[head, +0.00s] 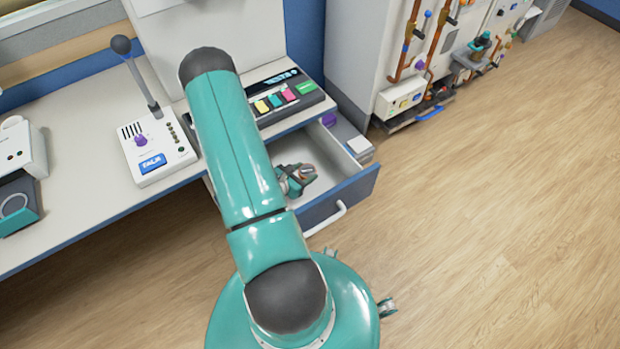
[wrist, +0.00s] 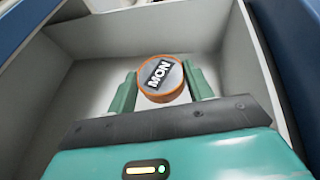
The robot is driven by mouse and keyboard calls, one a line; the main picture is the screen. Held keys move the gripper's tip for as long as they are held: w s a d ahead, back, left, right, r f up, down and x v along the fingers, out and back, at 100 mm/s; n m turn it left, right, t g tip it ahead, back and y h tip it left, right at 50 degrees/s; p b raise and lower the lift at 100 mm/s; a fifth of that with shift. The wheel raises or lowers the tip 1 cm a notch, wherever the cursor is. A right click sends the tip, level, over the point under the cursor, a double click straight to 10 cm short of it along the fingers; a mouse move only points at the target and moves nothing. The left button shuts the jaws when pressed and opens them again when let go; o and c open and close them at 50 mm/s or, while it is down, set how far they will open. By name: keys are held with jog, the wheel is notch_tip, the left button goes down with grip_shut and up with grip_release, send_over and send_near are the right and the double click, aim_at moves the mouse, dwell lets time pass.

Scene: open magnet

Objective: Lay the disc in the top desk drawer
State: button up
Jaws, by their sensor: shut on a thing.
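In the head view my gripper (head: 298,178) is inside the open top desk drawer (head: 348,193), and the disc cannot be made out there. The drawer has white inner walls, a blue front and a white handle. Its walls surround the disc in the wrist view (wrist: 55,75). I cannot tell whether the disc touches the drawer floor.
The desk (head: 80,215) carries a microphone console (head: 155,148) and a panel with coloured keys (head: 285,95). A grey-white cabinet with pipes (head: 400,60) stands behind the drawer. The wooden floor to the right is clear.

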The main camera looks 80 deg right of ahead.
aim_at(311, 186)
jog(key=d+f, duration=0.1)
jog(key=s+f, duration=0.1)
jog(key=d+f, duration=0.1)
jog(key=f, duration=0.1)
jog(key=shift+s+d, duration=0.3)
jog(key=shift+s+d+f, duration=0.1)
jog(key=shift+f, duration=0.5)
jog(key=shift+s+d+f, duration=0.1)
jog(key=shift+f, duration=0.45)
jog(key=shift+w+f, duration=0.1)
jog(key=shift+f, duration=0.45)
jog(key=shift+f, duration=0.35)
jog(key=shift+f, duration=0.25)
jog(key=o, duration=1.1)
jog(key=shift+r, duration=0.2)
